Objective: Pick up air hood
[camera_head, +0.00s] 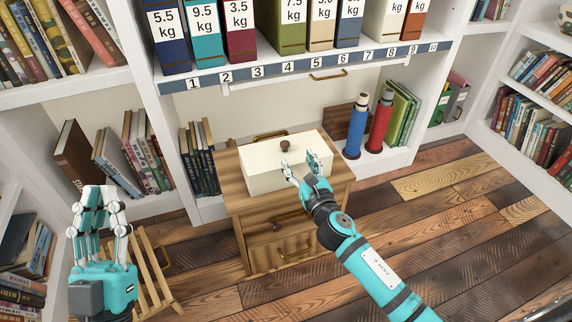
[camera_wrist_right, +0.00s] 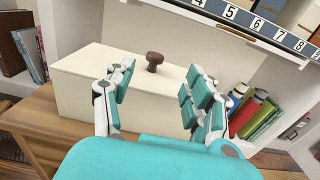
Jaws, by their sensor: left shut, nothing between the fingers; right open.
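A cream box-shaped cover (camera_head: 262,172), which I take to be the air hood, sits on top of a small wooden cabinet (camera_head: 246,200). A brown round knob (camera_head: 285,146) stands up from its top. My right gripper (camera_head: 300,161) is open and empty, over the near right part of the cover. In the right wrist view, the cover (camera_wrist_right: 82,92) lies ahead, and the knob (camera_wrist_right: 154,62) shows between the spread fingers (camera_wrist_right: 159,72), beyond their tips. I cannot tell whether a finger touches the cover. My left gripper (camera_head: 101,190) is shut and empty at the lower left, away from the cabinet.
A blue bottle (camera_head: 355,128) and a red bottle (camera_head: 379,125) stand right of the cabinet. A numbered shelf edge (camera_head: 300,66) with weight-labelled binders hangs above and behind. A slatted wooden stand (camera_head: 152,275) is beside my left gripper. Plank floor (camera_head: 440,220) is clear at right.

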